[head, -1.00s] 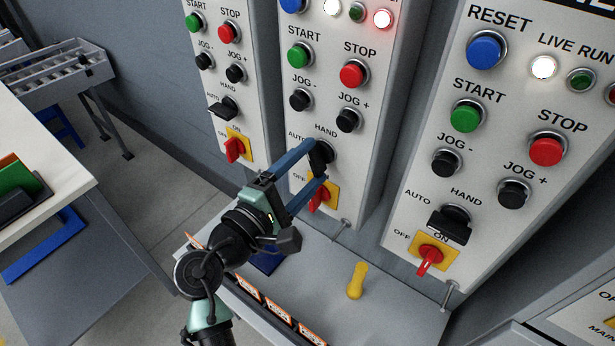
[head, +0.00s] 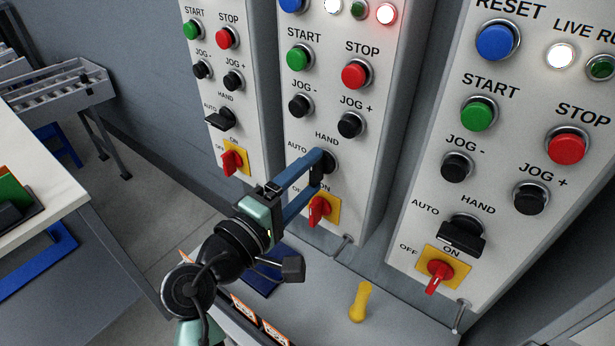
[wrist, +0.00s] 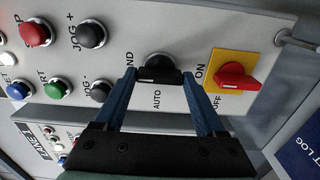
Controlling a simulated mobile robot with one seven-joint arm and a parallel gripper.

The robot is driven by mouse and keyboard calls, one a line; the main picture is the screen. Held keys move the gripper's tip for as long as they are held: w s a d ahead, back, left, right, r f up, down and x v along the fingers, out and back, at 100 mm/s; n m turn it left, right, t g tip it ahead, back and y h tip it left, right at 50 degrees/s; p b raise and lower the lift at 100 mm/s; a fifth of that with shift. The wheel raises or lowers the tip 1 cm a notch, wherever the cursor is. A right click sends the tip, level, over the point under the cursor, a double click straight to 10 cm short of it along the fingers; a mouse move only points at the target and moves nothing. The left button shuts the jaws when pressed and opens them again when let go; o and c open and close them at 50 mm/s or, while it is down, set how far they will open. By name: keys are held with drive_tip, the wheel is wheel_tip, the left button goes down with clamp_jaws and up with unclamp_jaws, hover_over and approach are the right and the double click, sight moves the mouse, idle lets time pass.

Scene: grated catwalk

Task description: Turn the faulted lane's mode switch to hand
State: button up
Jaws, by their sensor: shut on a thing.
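The middle panel (head: 285,141) has a lit red lamp (head: 385,14) at its top. Its black mode switch (head: 327,160) sits between the AUTO and HAND labels, above a red isolator handle (head: 320,209). My gripper (head: 319,170) is shut on this switch's handle, with its blue fingers on either side. In the wrist view, the switch handle (wrist: 158,76) lies between the fingertips, along the panel's up-down direction, with AUTO to one side. Its white mark is near the end towards HAND. The fingers partly hide the switch and the HAND label in that view.
Similar panels stand at left and right, with mode switches (head: 219,119) and (head: 462,235) lying sideways. A shelf below holds a yellow handled thing (head: 360,302) and a dark blue book-like item (head: 270,278). The red isolator is close beneath my fingers.

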drive_tip(key=o, duration=1.3)
drive_tip(key=shift+s, duration=0.1)
drive_tip(key=b+v, duration=0.2)
drive_tip(key=v, duration=1.1)
